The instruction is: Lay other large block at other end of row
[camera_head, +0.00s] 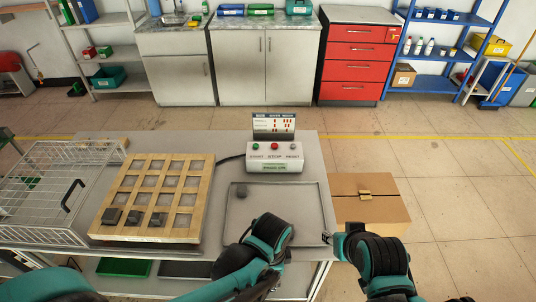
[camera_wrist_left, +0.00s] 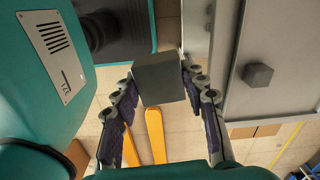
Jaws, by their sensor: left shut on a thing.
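A wooden rack (camera_head: 206,190) with a grid of square pockets stands on the table. Dark blocks sit in its near row: one at the left end (camera_head: 112,215), one beside it (camera_head: 134,217) and one further right (camera_head: 158,219). The row's right-end pocket (camera_head: 182,221) looks empty. My left gripper (camera_wrist_left: 158,72) is shut on a dark grey block (camera_wrist_left: 160,86), clear in the left wrist view. In the head view my left wrist hangs over the tray's near-left edge and largely hides the jaws. My right gripper (camera_head: 330,238) is by the table's right edge; its jaws are too small to read.
A grey tray (camera_head: 290,190) holds another dark block (camera_head: 241,192), also in the left wrist view (camera_wrist_left: 258,75). A control box (camera_head: 275,158) with buttons stands behind the tray. A wire basket (camera_head: 50,200) is left of the rack. A cardboard box (camera_head: 370,205) stands right of the table.

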